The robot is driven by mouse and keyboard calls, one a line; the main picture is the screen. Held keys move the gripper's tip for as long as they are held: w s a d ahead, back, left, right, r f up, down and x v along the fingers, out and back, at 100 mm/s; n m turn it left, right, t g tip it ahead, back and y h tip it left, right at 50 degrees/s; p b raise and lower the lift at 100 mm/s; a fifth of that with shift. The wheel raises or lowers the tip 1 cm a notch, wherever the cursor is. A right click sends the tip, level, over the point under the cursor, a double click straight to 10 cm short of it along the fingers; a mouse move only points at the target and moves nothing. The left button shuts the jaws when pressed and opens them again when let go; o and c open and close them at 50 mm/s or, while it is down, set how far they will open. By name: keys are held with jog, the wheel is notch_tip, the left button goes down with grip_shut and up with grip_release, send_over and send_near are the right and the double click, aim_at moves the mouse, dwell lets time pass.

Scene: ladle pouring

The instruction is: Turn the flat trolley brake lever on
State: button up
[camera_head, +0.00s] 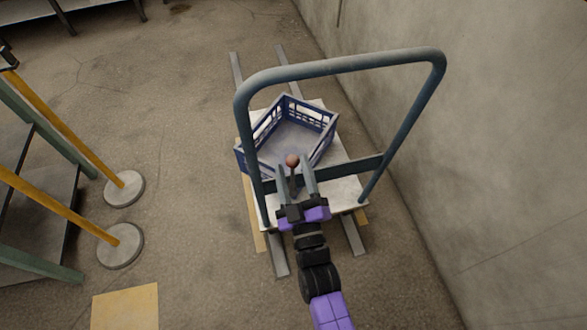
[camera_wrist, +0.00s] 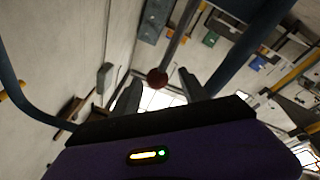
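The flat trolley (camera_head: 345,190) stands on the floor beside the wall, with a tall blue-grey push handle (camera_head: 340,66) at its near end. The brake lever is a thin dark rod topped by a red-brown ball knob (camera_head: 292,160), near the handle's lower crossbar. The knob also shows in the wrist view (camera_wrist: 157,78), just beyond the fingertips and between them. My gripper (camera_head: 297,172) is open, its two fingers on either side of the lever in the head view. I cannot tell whether either finger touches it. The lever's base is hidden behind my gripper.
The concrete wall (camera_head: 480,150) is close on the right. Yellow posts with round grey bases (camera_head: 124,188) stand at the left. Metal rails (camera_head: 352,235) lie under the trolley. Floor between posts and trolley is clear.

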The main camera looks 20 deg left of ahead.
jog(key=shift+s+d, duration=0.1)
jog(key=p+v, duration=0.1)
jog(key=v, duration=0.6)
jog(key=shift+s, duration=0.25)
jog(key=shift+d+f, duration=0.1)
jog(key=shift+d, duration=0.05)
jog(key=s+d+r+m+g+h, duration=0.1)
jog(key=s+d+r+m+h, duration=0.25)
jog(key=s+d, duration=0.6)
jog(key=s+d+r+m+g+h, duration=0.1)
jog(key=s+d+r+m+h, duration=0.3)
jog(key=s+d, duration=0.55)
jog(key=s+d+r+m+g+h, duration=0.1)
jog(key=s+d+r+m+h, duration=0.1)
jog(key=s+d+m+h, duration=0.5)
jog(key=d+r+y+p, duration=0.1)
jog(key=r+p, duration=0.8)
jog(key=s+d+r+n+y+p, duration=0.1)
jog(key=d+r+y+p, duration=0.1)
jog(key=r+p, duration=0.6)
jog(key=shift+r+p, duration=0.35)
jog(key=shift+r, duration=0.15)
